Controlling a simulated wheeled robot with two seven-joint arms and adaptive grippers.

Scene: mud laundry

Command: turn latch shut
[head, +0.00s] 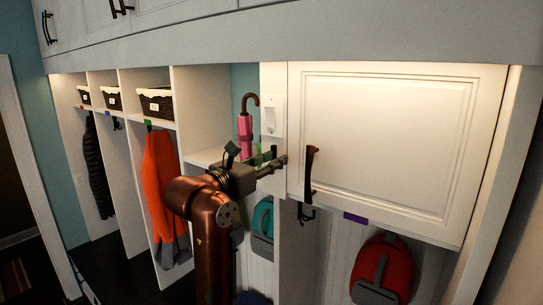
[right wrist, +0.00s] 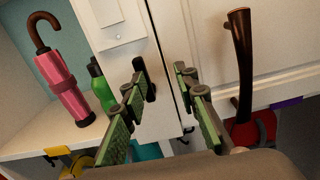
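The white cabinet door (head: 390,140) looks shut, with a dark curved handle (head: 310,172) near its left edge; the handle also shows in the right wrist view (right wrist: 240,55). A small dark upright piece, apparently the latch (right wrist: 149,84), is on the white post left of the door, close to the left fingertip. Whether they touch I cannot tell. My right gripper (head: 280,162) is in front of this post; in its wrist view (right wrist: 160,82) the fingers are apart, with nothing clearly held. The gripper hides the latch in the head view. My left gripper is not in view.
A white switch-like plate (head: 271,115) is above the gripper. A pink umbrella (head: 245,130) and a green bottle (right wrist: 101,85) stand on the shelf to the left. A red bag (head: 383,265) hangs below the door. An orange jacket (head: 163,190) hangs farther left.

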